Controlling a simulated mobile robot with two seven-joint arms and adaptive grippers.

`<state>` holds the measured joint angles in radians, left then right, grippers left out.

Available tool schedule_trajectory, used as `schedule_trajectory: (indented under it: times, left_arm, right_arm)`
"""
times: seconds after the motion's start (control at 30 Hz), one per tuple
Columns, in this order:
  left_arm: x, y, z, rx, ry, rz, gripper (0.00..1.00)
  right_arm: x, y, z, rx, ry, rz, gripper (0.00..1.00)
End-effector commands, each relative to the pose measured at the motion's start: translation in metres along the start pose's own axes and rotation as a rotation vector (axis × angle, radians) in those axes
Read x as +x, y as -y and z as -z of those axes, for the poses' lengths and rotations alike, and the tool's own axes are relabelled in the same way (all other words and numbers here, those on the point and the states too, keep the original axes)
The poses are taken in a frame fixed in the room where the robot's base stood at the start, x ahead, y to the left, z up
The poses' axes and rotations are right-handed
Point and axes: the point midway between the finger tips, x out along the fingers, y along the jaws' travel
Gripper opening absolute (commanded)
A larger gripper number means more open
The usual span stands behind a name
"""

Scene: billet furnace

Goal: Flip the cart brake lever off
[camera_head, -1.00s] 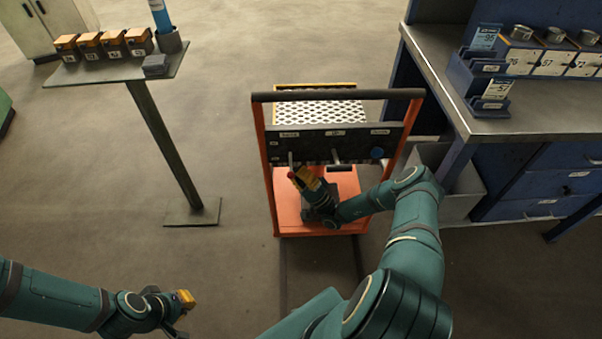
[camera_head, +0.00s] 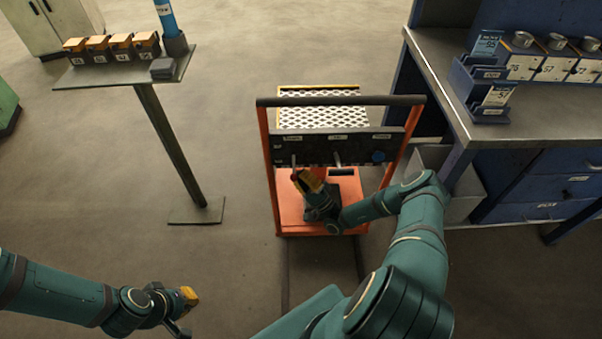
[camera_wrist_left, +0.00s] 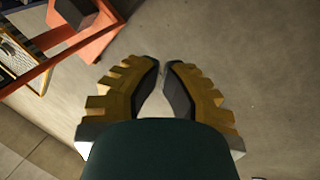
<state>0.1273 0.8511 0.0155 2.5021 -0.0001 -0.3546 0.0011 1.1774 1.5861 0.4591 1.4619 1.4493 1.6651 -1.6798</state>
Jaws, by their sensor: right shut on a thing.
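The cart (camera_head: 267,150) has an orange frame, a black top handle and a dark panel (camera_head: 312,151) with several labels. A thin upright lever (camera_head: 293,161) stands at the panel's left side, with a little red at its lower end. My right gripper (camera_head: 299,178) is at that lower end and shut on it; its fingers hide the contact. Another short grey lever (camera_head: 337,159) sits mid-panel, clear of the gripper. My left gripper (camera_head: 188,312) is open and empty over the floor, left of the cart.
A blue workbench (camera_head: 500,115) with bins stands close to the cart's right. A post table (camera_head: 115,76) with several orange-topped boxes and a blue cylinder (camera_head: 166,18) stands at left. The floor between it and the cart is clear.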

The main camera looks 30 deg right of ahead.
Motion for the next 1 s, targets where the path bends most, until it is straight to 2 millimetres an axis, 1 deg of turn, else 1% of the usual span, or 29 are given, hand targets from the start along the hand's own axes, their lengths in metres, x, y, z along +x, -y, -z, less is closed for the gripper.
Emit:
schedule_trajectory:
  times: [0.17, 0.37, 0.43, 0.77, 0.9, 1.0]
  left_arm:
    - [-0.013, -0.005, -0.001, -0.001, 0.005, 0.0, 0.0]
    - [-0.039, -0.015, -0.003, -0.003, 0.016, -0.001, 0.0]
    - [-0.051, -0.019, -0.001, -0.004, 0.015, 0.0, 0.0]
    - [-0.112, -0.042, 0.028, -0.022, -0.048, 0.006, 0.0]
    - [-0.137, -0.049, 0.03, -0.022, -0.047, 0.0, 0.0]
    - [-0.15, -0.053, 0.031, -0.021, -0.046, -0.003, 0.0]
  right_arm:
    - [0.002, 0.005, -0.004, 0.032, -0.028, -0.028, 0.0]
    - [0.006, 0.013, -0.009, 0.097, -0.089, -0.093, 0.0]
    - [0.007, 0.018, -0.011, 0.128, -0.118, -0.125, 0.0]
    - [0.017, 0.035, -0.019, 0.302, -0.281, -0.299, 0.0]
    - [0.02, 0.041, -0.021, 0.373, -0.347, -0.37, 0.0]
    - [0.022, 0.043, -0.022, 0.417, -0.388, -0.415, 0.0]
